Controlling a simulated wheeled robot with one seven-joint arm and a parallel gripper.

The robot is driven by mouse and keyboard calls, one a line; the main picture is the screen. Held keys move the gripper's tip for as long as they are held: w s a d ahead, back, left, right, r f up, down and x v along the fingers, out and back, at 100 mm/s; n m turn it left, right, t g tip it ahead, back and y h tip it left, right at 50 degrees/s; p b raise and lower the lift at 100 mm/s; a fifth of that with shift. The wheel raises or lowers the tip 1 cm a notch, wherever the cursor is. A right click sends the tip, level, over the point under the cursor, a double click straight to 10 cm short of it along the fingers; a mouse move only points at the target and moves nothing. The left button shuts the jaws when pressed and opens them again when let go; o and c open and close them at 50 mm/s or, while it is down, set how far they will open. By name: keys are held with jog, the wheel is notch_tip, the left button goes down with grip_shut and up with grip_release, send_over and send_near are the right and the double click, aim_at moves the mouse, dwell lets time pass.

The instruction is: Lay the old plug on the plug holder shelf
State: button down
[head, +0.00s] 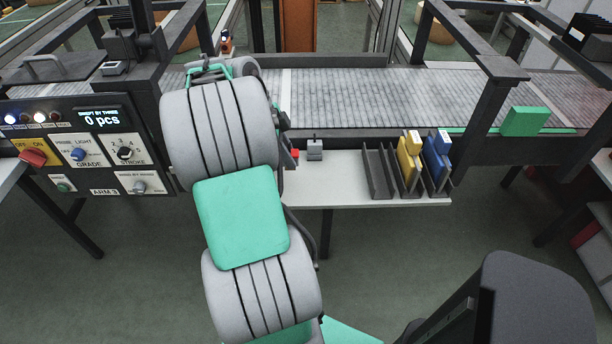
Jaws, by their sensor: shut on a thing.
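My arm rises through the left middle of the head view, and its thick grey and green links hide my gripper and whatever it may hold. No plug that I can tell to be the old one shows. A white shelf (345,194) runs below the conveyor, right of my arm. On its right part stands a dark slotted rack (379,172). The rack's left slot is empty. A yellow plug (409,158) and a blue plug (436,158) stand in the slots to the right. I cannot tell which part is the plug holder shelf.
A small grey block (315,150) and a small red thing (295,154), partly hidden by my arm, are near the shelf's back. A control panel (90,145) stands left. The conveyor (390,98) runs behind, with a green block (525,121) at right. The shelf's middle is clear.

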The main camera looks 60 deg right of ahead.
jog(key=s+d+f, duration=0.2)
jog(key=f, duration=0.1)
jog(key=s+d+f, duration=0.1)
jog(key=f, duration=0.1)
jog(key=shift+f, duration=0.2)
jog(key=x, duration=0.2)
jog(key=shift+w+f, duration=0.15)
jog(key=shift+f, duration=0.85)
jog(key=c, duration=1.2)
grip_release()
jog(key=shift+o, duration=0.2)
jog(key=shift+r, duration=0.1)
